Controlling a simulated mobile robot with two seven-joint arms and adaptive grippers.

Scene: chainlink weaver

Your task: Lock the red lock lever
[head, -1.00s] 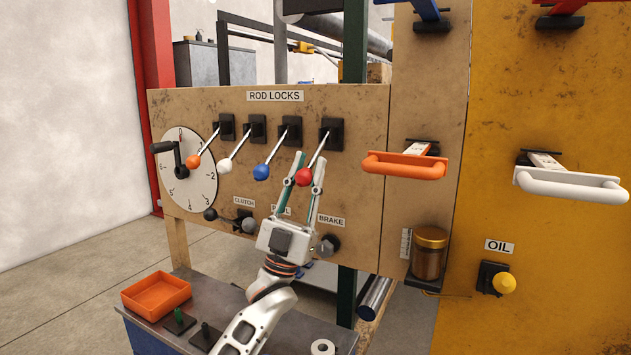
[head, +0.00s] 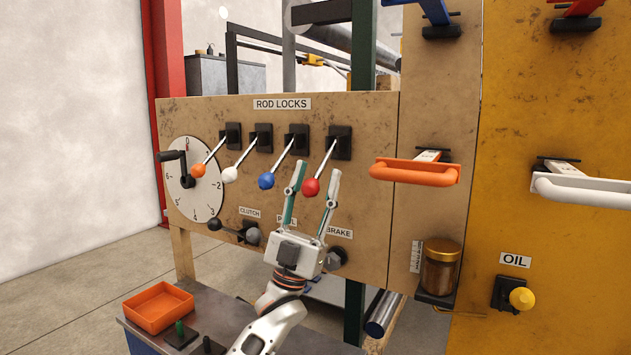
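The red lock lever has a red ball knob (head: 310,188) on a thin metal rod, which slants down and left from its black mount (head: 339,142) on the ROD LOCKS panel. It hangs at much the same slant as the levers beside it. My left gripper (head: 317,170) comes up from below with its fingers spread. The red knob appears between the two fingers, nearer the left one; I cannot tell whether they touch. The fingers look open, not closed on the knob. My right gripper is not in view.
Blue (head: 266,181), white (head: 229,175) and orange (head: 198,171) knobbed levers stand left of the red one. A dial with a crank (head: 190,205) is at far left. An orange handle (head: 415,172) juts out at right. An orange tray (head: 158,308) sits on the bench below.

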